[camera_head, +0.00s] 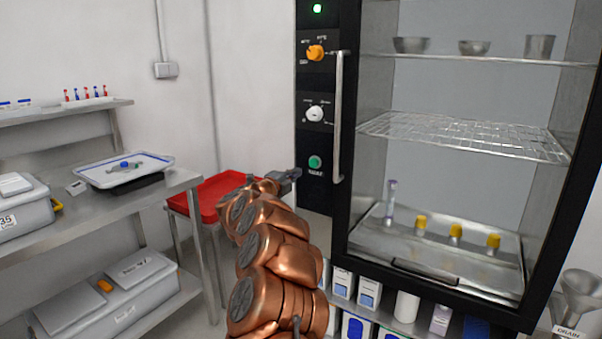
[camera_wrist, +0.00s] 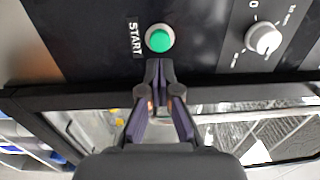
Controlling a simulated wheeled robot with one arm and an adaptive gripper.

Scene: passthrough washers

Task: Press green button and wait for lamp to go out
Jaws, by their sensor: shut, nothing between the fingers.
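The green button (camera_head: 315,162) sits low on the black control panel, left of the glass door. It also shows in the wrist view (camera_wrist: 160,38), round with a pale ring and the label START beside it. A green lamp (camera_head: 317,8) glows at the top of the panel. My gripper (camera_head: 296,174) is shut and empty, close to the button at its lower left in the head view. In the wrist view its fingertips (camera_wrist: 160,66) lie just below the button in the picture. I cannot tell whether they touch it.
An orange knob (camera_head: 316,53) and a white knob (camera_head: 315,114) sit above the button. A vertical door handle (camera_head: 339,115) stands out to its right. A red tray (camera_head: 208,196) lies behind my arm. A steel table (camera_head: 150,194) stands left.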

